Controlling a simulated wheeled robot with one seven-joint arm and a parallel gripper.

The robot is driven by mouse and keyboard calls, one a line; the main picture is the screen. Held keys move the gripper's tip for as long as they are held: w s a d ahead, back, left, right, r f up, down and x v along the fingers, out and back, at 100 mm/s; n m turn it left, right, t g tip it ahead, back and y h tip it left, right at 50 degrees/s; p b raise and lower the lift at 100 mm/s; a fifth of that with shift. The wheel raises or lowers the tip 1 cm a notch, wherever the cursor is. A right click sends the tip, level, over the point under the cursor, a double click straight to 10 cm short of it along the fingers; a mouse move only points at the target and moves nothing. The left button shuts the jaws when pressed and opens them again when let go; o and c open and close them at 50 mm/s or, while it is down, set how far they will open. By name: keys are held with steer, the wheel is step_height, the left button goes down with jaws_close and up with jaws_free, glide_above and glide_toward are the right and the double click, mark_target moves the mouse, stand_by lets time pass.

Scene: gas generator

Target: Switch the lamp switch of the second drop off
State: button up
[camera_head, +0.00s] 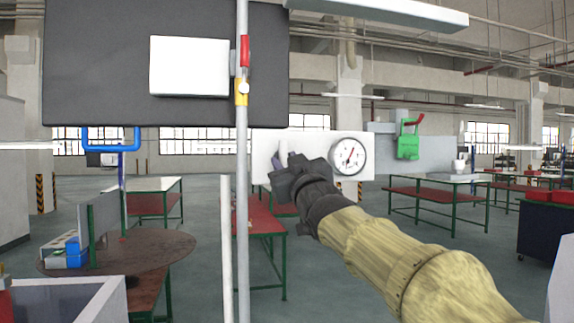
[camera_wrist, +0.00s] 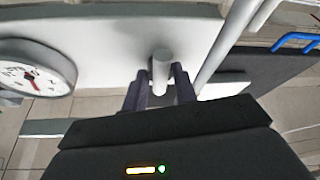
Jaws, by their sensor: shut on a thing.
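A white panel (camera_head: 308,141) carries a round gauge (camera_head: 348,153) with a red needle on its right part. The panel also shows in the wrist view (camera_wrist: 110,50), with the gauge (camera_wrist: 32,76) at the left. A short grey cylindrical knob (camera_wrist: 160,64) sticks out from the panel; it may be the lamp switch, but no label is readable. My gripper (camera_head: 280,161) is at the panel's left part. In the wrist view its two dark fingers (camera_wrist: 160,82) are shut on the knob, one on each side.
A vertical grey pipe (camera_head: 242,200) with a red-handled valve (camera_head: 244,52) stands just left of the panel. A large dark board (camera_head: 95,60) with a white box (camera_head: 189,66) hangs behind it. Tables stand beyond.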

steer(key=o, duration=1)
steer(key=b+v, duration=0.5)
steer(key=v, duration=1.2)
steer(key=shift+s+d, duration=0.15)
